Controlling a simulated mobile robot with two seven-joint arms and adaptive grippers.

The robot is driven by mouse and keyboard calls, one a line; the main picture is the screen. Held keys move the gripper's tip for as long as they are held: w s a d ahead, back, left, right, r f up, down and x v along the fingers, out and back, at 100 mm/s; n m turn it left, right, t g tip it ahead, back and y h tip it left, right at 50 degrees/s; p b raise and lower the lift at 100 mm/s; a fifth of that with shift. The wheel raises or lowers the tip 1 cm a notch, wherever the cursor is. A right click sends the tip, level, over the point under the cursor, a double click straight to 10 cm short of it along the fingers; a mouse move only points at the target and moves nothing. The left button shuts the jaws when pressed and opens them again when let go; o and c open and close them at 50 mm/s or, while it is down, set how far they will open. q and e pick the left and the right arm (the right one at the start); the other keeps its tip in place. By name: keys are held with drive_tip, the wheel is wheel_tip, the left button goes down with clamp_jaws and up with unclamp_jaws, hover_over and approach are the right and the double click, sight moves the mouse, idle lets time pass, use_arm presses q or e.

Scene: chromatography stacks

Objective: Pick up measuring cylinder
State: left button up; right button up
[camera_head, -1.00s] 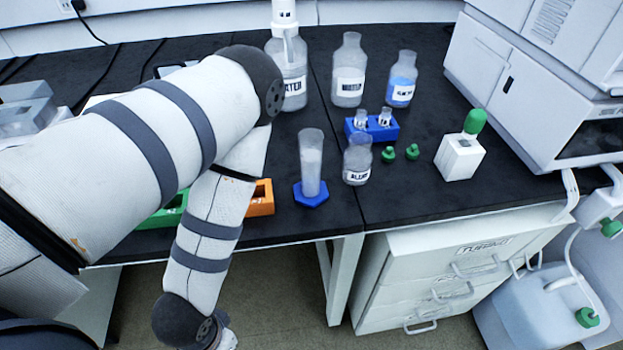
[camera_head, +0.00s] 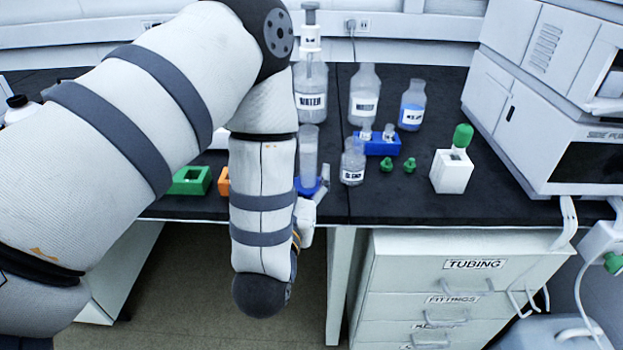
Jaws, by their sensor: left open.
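The measuring cylinder (camera_head: 308,152) is clear and stands upright on its blue base (camera_head: 307,185) near the bench's front edge. My left arm covers part of its left side. My left gripper (camera_head: 318,186) is at the cylinder's base, mostly hidden behind my forearm. A pale finger shows just right of the base, and the gripper is open. I cannot tell whether it touches the cylinder. My right gripper is not in view.
A labelled glass bottle (camera_head: 352,162) stands close to the cylinder's right. A blue rack (camera_head: 380,145) with small vials and larger bottles, including the water bottle (camera_head: 311,100), stand behind. A white box (camera_head: 451,172) with a green top is farther right. Black bench (camera_head: 420,205) is bare in front.

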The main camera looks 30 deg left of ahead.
sight(306, 153)
use_arm(q)
drive_tip(key=x, duration=0.8)
drive_tip(key=shift+w+a, duration=0.1)
drive_tip(key=shift+a, duration=0.2)
clamp_jaws()
